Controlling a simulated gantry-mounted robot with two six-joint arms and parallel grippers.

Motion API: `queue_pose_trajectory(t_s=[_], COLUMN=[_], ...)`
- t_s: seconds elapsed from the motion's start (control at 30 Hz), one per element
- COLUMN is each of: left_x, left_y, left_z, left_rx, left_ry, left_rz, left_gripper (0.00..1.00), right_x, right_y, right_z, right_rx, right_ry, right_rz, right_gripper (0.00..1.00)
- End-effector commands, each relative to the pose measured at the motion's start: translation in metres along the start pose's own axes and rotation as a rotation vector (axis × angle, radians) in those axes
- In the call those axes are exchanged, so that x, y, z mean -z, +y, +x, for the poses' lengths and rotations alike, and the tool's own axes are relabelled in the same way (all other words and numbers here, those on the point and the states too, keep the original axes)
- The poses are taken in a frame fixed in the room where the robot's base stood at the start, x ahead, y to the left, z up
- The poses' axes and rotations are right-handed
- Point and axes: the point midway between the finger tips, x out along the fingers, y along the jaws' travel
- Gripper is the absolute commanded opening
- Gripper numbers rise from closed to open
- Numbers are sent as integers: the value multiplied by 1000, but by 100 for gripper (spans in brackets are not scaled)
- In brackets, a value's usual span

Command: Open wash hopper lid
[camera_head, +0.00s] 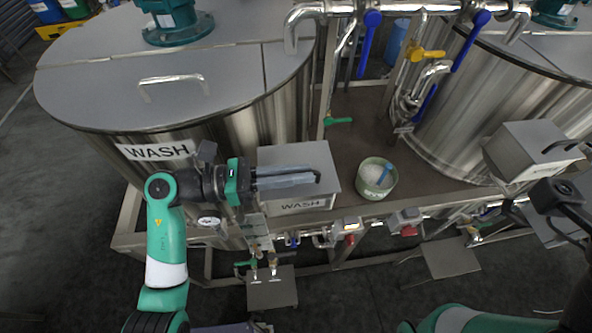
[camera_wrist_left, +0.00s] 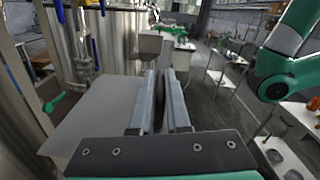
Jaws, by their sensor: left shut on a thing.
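The wash hopper (camera_head: 302,203) is a grey box labelled WASH, in front of the large left tank. Its flat grey lid (camera_head: 290,154) looks down on the box; it also shows in the left wrist view (camera_wrist_left: 95,115). My left gripper (camera_head: 314,178) reaches in from the left over the lid, its fingers shut on the dark lid handle (camera_head: 318,174). The fingers hide most of the handle. My right gripper's fingers do not show.
A green tub (camera_head: 377,180) of pale material with a blue scoop stands just right of the hopper. A second grey hopper (camera_head: 525,153) is farther right. The WASH tank (camera_head: 180,90) rises behind my left arm. Pipes and valves (camera_head: 350,232) run along the frame's front.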

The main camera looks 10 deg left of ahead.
Motion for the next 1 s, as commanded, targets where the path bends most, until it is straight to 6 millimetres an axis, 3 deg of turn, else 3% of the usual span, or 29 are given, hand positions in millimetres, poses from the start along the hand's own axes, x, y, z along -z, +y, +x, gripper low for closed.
queue_pose_trajectory(t_s=[0.47, 1.0], left_x=[-10, -48], left_y=[0, 15], left_z=[0, 0], left_rx=[4, 5], left_ry=[-1, -1], left_rz=[-67, -440], left_gripper=[0, 0], right_x=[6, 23], right_y=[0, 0], right_z=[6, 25], right_rx=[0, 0], right_ry=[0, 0], right_rz=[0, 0], right_gripper=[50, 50])
